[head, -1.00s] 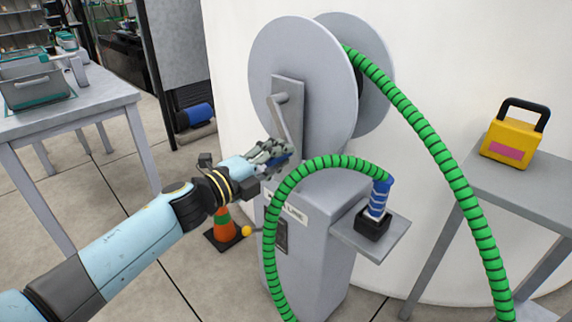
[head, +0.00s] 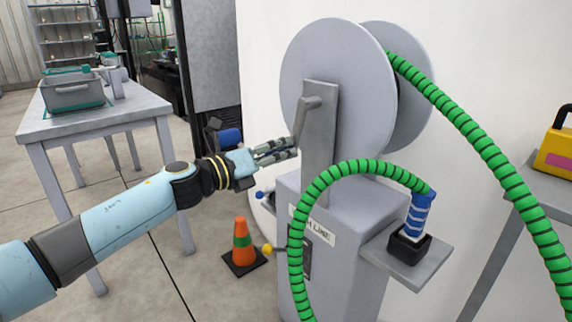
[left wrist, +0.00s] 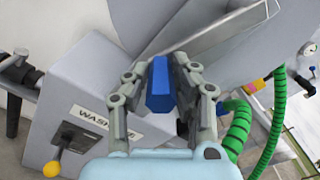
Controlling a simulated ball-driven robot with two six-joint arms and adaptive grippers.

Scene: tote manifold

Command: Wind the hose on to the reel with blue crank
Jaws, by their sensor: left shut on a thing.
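The grey reel (head: 335,60) has a crank arm (head: 304,120) that points down and slightly left from its pivot. My left gripper (head: 294,147) is at the lower end of the crank arm. In the left wrist view my left gripper (left wrist: 160,70) has its fingers on both sides of the blue crank handle (left wrist: 159,88), shut on it. In the head view the fingers hide the handle. The green, black-ringed hose (head: 478,140) hangs from the reel down to the right. A hose loop ends at a blue-and-white nozzle (head: 419,212) upright in a black holder. My right gripper is out of view.
The reel's grey pedestal (head: 345,250) carries a side shelf (head: 436,262). A yellow-knobbed lever (head: 267,249) sticks out left, beside an orange cone (head: 241,243). A yellow case (head: 556,150) stands on a table at right. A grey table (head: 95,122) with a bin stands at left.

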